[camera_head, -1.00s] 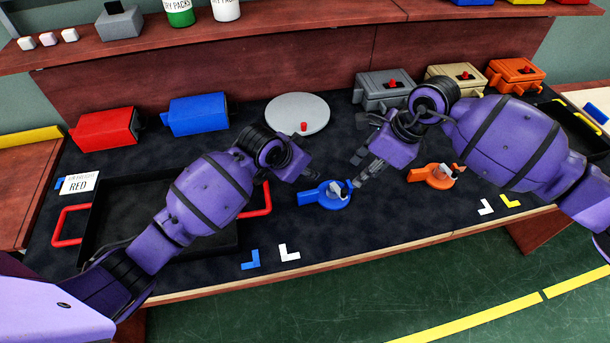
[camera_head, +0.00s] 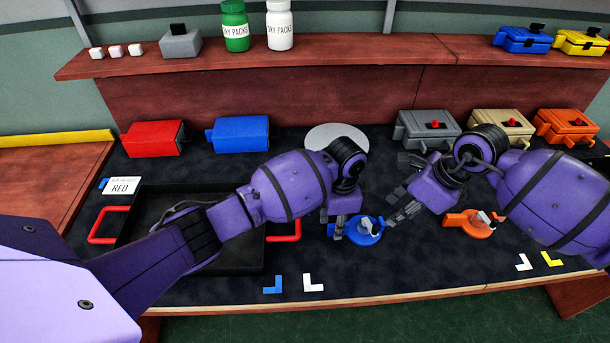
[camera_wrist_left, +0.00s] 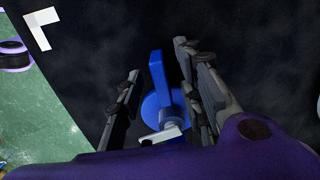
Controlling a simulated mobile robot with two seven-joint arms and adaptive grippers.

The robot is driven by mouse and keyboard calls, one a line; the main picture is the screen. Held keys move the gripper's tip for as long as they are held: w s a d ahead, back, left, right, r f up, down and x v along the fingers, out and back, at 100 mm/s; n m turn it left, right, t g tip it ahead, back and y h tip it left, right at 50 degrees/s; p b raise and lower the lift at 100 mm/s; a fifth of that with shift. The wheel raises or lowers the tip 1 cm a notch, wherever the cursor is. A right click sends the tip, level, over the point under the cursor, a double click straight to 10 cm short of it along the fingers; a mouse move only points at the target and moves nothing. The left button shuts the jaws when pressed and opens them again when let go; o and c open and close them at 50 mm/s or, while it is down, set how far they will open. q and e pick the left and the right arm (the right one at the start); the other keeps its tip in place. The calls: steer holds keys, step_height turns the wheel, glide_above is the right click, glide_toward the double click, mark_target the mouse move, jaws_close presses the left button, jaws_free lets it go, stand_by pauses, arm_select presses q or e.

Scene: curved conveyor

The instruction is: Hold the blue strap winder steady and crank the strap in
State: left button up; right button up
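The blue strap winder (camera_head: 367,238) lies on the dark mat at the front middle, with a pale crank piece on its round body. In the left wrist view, the blue strap winder (camera_wrist_left: 157,105) has its blue handle between the two fingers of my left gripper (camera_wrist_left: 160,60), with dark gaps on both sides. In the head view my left gripper (camera_head: 337,232) points down at the handle end. My right gripper (camera_head: 394,212) is just right of the winder, fingers angled toward the crank; they look apart and empty. Contact with the crank cannot be told.
An orange winder (camera_head: 468,226) lies to the right, below my right arm. A black tray (camera_head: 150,205) with red handles is at the left. A grey disc (camera_head: 325,134) lies behind my left gripper. Blue and white corner marks (camera_head: 314,283) are in front.

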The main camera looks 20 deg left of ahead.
arm_select(q)
steer(key=shift+w+f, duration=0.15)
steer(key=shift+f, duration=0.4)
steer(key=c, duration=0.8)
jaws_close()
stand_by(0.3)
